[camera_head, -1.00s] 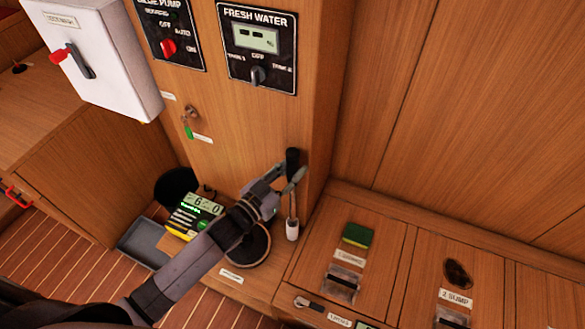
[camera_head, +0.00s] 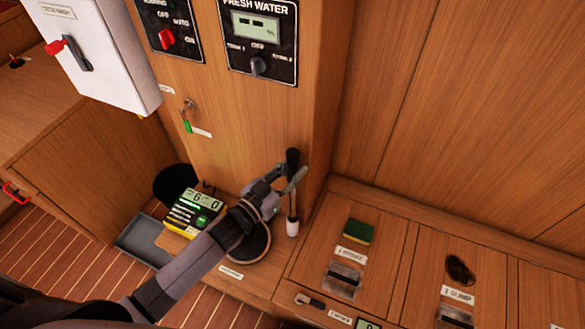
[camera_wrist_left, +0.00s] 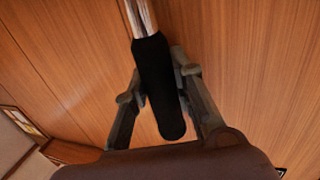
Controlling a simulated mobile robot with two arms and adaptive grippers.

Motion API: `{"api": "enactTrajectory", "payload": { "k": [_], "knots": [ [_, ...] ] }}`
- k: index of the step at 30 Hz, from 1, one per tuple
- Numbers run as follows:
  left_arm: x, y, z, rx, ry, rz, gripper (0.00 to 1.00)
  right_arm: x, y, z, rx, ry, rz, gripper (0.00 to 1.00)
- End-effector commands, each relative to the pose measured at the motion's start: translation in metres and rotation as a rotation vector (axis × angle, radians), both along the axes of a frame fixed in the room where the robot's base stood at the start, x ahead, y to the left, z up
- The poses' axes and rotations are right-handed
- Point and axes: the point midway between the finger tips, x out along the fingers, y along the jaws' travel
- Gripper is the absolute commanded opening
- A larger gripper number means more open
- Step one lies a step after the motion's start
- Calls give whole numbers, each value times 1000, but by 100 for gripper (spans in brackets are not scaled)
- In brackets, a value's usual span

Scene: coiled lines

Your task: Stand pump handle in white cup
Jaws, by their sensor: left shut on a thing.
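The pump handle has a black grip (camera_head: 292,161) and a thin metal rod. It stands near upright above the white cup (camera_head: 292,227), with its lower end at or in the cup's mouth; I cannot tell how deep. My left gripper (camera_head: 285,180) is shut on the pump handle just at its black grip. In the left wrist view the black grip (camera_wrist_left: 162,90) lies between the two fingers, with the metal rod running out at the top. My right gripper is not in view.
A wooden column with a fresh water panel (camera_head: 258,38) rises right behind the handle. A round dark disc (camera_head: 252,245) lies left of the cup. A yellow-green meter (camera_head: 193,213) stands further left. A green sponge (camera_head: 358,231) sits on the bench at right.

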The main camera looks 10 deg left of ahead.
Motion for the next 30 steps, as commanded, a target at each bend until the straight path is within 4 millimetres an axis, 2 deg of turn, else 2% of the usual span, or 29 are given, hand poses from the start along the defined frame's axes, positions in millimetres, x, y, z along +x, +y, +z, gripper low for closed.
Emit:
{"api": "enactTrajectory", "payload": {
  "k": [30],
  "knots": [
    [0,0,-23,-1,-3,-1,0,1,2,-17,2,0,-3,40]
  ]
}}
